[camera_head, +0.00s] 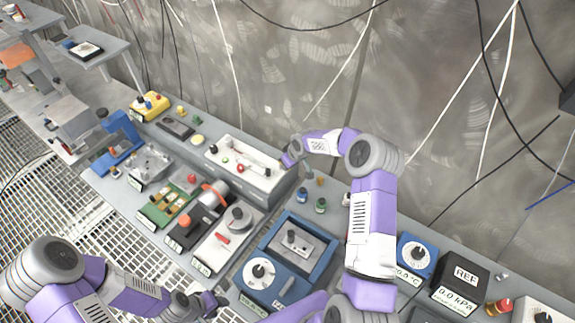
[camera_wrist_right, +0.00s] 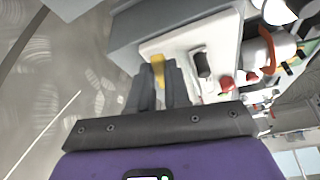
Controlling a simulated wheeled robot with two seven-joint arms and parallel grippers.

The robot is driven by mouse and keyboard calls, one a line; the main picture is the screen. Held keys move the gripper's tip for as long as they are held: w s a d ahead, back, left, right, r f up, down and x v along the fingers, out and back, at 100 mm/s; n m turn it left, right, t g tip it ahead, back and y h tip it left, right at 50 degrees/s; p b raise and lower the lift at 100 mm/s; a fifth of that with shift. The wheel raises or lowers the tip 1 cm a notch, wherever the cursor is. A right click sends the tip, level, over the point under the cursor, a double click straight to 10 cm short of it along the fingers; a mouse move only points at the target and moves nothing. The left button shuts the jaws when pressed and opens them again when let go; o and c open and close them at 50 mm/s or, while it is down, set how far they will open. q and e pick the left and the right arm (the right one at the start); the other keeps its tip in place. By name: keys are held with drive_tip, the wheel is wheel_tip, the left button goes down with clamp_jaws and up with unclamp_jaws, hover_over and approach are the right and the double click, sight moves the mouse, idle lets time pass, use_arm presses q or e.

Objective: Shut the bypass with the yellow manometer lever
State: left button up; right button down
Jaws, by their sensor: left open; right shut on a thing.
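In the right wrist view the panel's white face (camera_wrist_right: 220,35) carries the yellow lever (camera_wrist_right: 158,70), a black handle (camera_wrist_right: 203,66) and a red knob (camera_wrist_right: 227,83). My right gripper (camera_wrist_right: 160,88) is shut on the yellow lever, with its fingers on both sides of it. In the head view the right wrist reaches the panel's right end and the lever cannot be made out. My left gripper (camera_head: 212,301) is open and empty at the bench's front edge.
A blue-framed device (camera_head: 262,270) with a dial stands right of my left gripper. Several devices, including a green board (camera_head: 160,212), fill the bench's left part. Small bottles (camera_head: 320,205) stand near my right forearm. Cables hang along the wall.

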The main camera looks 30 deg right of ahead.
drive_tip(key=n+b, duration=0.1)
drive_tip(key=d+n+y, duration=0.1)
drive_tip(key=n, duration=0.1)
drive_tip(key=shift+w+b, duration=0.25)
drive_tip(key=shift+b, duration=0.1)
drive_tip(key=c, duration=1.1)
unclamp_jaws()
drive_tip(key=shift+r, duration=0.1)
drive_tip(key=shift+b+v, duration=0.5)
drive_tip(key=shift+v, duration=3.25)
drive_tip(key=shift+w, duration=0.1)
